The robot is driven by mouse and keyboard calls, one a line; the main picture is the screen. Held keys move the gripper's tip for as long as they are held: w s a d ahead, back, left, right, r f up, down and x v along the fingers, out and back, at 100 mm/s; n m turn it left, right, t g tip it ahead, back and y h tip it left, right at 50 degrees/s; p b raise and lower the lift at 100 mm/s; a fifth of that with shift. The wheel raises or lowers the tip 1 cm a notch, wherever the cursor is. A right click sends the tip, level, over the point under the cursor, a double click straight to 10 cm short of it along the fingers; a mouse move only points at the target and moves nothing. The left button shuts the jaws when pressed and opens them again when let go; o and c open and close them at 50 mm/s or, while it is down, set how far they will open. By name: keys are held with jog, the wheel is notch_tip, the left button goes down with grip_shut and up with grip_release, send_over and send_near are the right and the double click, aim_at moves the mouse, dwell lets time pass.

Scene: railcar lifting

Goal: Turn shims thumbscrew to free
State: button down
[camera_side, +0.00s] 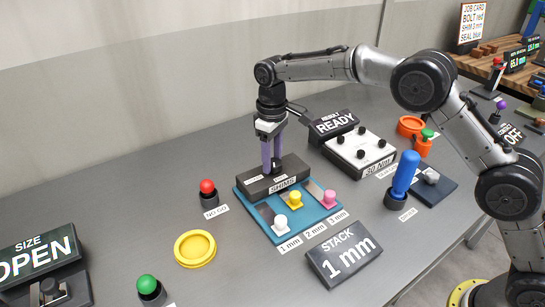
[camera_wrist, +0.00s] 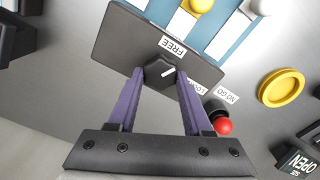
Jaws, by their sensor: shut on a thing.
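The shims thumbscrew (camera_wrist: 160,78) is a dark knob with a white pointer line, on a dark block (camera_wrist: 115,38) at the back of the blue shims tray (camera_side: 250,206). In the wrist view the FREE label (camera_wrist: 173,46) is above the knob, and a partly hidden label, seemingly LOCK, is to its lower right. The pointer slants right and slightly up, between the two labels. My gripper (camera_side: 271,167) has its purple fingers down on the block and is shut on the thumbscrew, with a finger on each side. The fingers mostly hide the knob in the side view.
White (camera_side: 281,222), yellow (camera_side: 295,199) and pink (camera_side: 329,198) shim knobs stand in front of the block. A red NO GO button (camera_side: 208,188) and yellow dish (camera_side: 195,249) are to the left. A STACK display (camera_side: 344,254) is in front, a READY display (camera_side: 334,123) behind.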

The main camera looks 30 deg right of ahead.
aim_at(272, 162)
jog(key=n, duration=0.5)
jog(key=shift+a+r, duration=0.1)
jog(key=shift+n, duration=0.4)
jog(key=shift+c, duration=1.6)
grip_release()
notch_tip(272, 162, up, 14)
